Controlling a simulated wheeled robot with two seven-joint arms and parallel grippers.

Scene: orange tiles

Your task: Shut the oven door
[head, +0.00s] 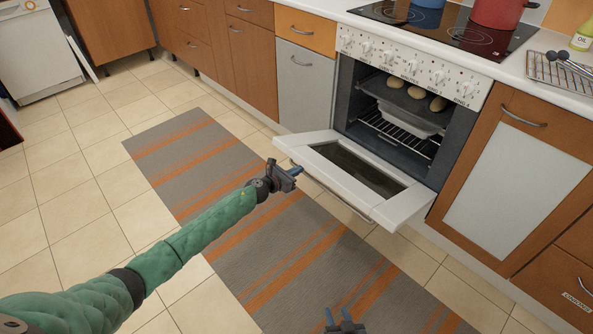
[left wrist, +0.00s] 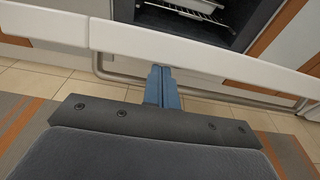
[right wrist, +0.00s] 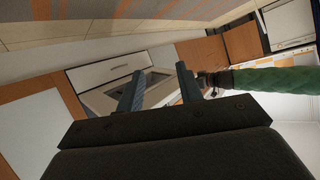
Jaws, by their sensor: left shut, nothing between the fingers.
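The oven door (head: 402,208) is white-framed with a dark window and hangs open, folded down in front of the oven (head: 365,110). My left gripper (head: 296,172) is at the door's left outer corner in the head view. In the left wrist view its fingers (left wrist: 160,74) are shut and empty, with tips close to the door's white edge (left wrist: 190,48); I cannot tell if they touch. The door's bar handle (left wrist: 120,76) runs below that edge. My right gripper (head: 346,322) is low in the head view, away from the door; its fingers (right wrist: 160,85) are apart and empty.
Inside the oven, several bread rolls (head: 416,92) sit above a rack (head: 395,130). A red pot (head: 497,12) and blue pot (head: 428,3) stand on the cooktop (head: 455,30). A striped rug (head: 290,235) covers the floor before the oven. Tiles (head: 60,190) at left are clear.

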